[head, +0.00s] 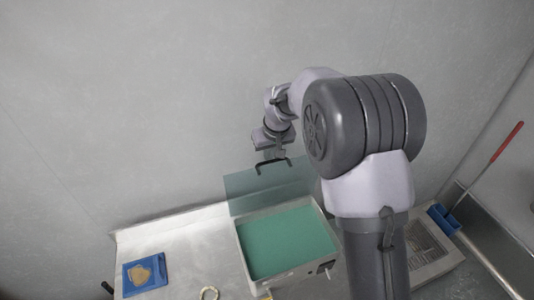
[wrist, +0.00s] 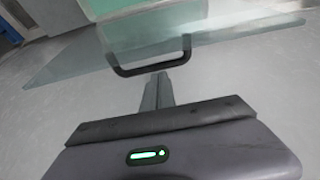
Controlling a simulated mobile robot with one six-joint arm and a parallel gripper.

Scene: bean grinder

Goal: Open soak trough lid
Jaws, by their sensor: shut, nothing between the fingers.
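The soak trough (head: 287,243) is a pale box with a flat green inside, on the bench. Its translucent grey-green lid (head: 242,192) stands raised at the trough's back edge, leaving the top uncovered. The lid's black bar handle (head: 287,161) is on its upper part; handle (wrist: 150,68) and lid (wrist: 230,38) also show in the wrist view. My gripper (head: 277,154) is at the handle, its fingers together and empty. In the wrist view the fingertips (wrist: 158,78) are just below the handle bar, not around it; I cannot tell whether they touch.
A blue tray (head: 130,285) with a tan piece (head: 142,274) lies at the left of the bench. A red-handled blue tool (head: 497,155) stands at right near a grey grilled box (head: 432,244). A plain wall is behind.

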